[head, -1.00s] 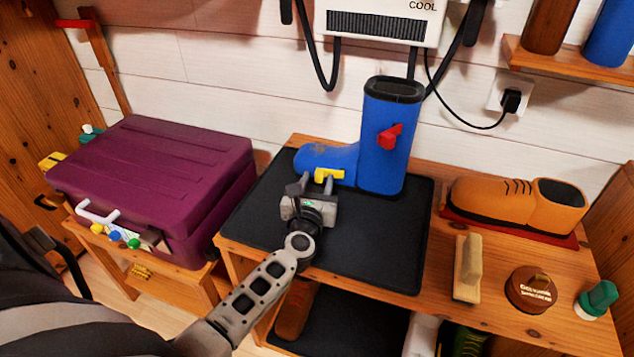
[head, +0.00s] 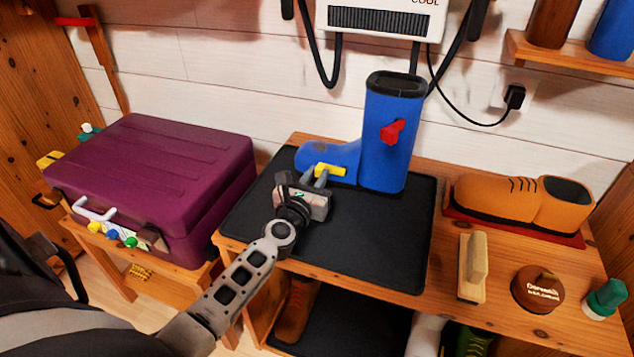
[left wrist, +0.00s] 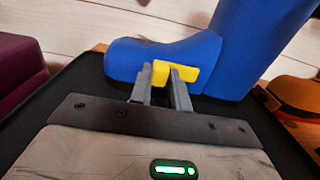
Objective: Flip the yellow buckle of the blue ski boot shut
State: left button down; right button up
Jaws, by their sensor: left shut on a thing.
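The blue ski boot (head: 386,140) stands upright on the black mat with its toe to the left. Its yellow buckle (head: 331,170) is on the lower foot part, and a red buckle (head: 392,131) is higher on the shaft. My left gripper (head: 319,178) is at the yellow buckle, its fingers shut on it. In the left wrist view the yellow buckle (left wrist: 188,71) shows between and above the two fingertips (left wrist: 162,80), against the boot's side (left wrist: 160,59). My right gripper is not in view.
The black mat (head: 370,235) lies on a wooden bench. A purple suitcase (head: 160,165) stands at left. An orange boot (head: 500,203), a brush (head: 472,268), a round brown tin (head: 537,289) and a green-capped bottle (head: 605,298) stand at right. A heater (head: 380,20) hangs above.

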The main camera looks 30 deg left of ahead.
pick_arm(q)
jog(key=c, duration=1.3)
grip_release()
jog(key=b+v, duration=0.1)
jog(key=v, duration=1.4)
jog(key=shift+s+b, duration=0.3)
jog(key=shift+s, duration=0.05)
jog(key=shift+s+d, duration=0.1)
jog(key=shift+s, duration=0.05)
jog(key=shift+r, duration=0.1)
